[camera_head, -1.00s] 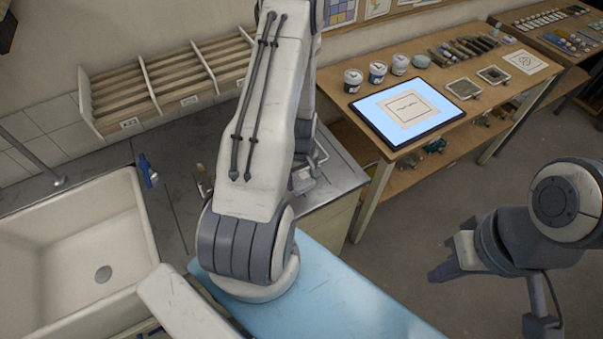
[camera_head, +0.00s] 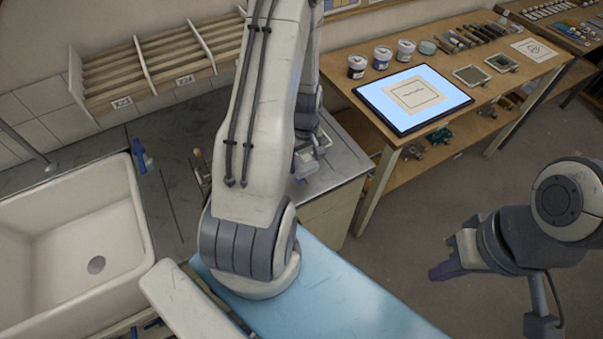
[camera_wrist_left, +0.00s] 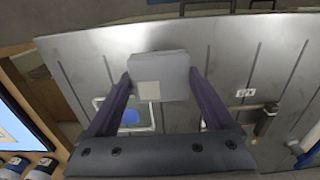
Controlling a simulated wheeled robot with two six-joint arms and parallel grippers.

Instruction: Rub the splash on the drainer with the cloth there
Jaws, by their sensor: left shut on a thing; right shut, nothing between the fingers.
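The drainer (camera_head: 345,163) is the grey grooved metal top right of the sink; it fills much of the left wrist view (camera_wrist_left: 215,60). My left gripper (camera_wrist_left: 160,82) is shut on a pale grey folded cloth (camera_wrist_left: 160,68) with a small beige patch. The cloth is above the drainer; whether it touches is unclear. A blue splash (camera_wrist_left: 131,117) shows beside the left finger, inside a white rounded outline, partly hidden by the gripper. In the head view my left arm hides most of this spot. My right gripper (camera_head: 442,272) is shut and empty, over the floor at right.
A slotted wooden rack (camera_head: 160,62) is on the wall. A wooden table (camera_head: 470,100) with a lit panel (camera_head: 412,98) and jars stands at right.

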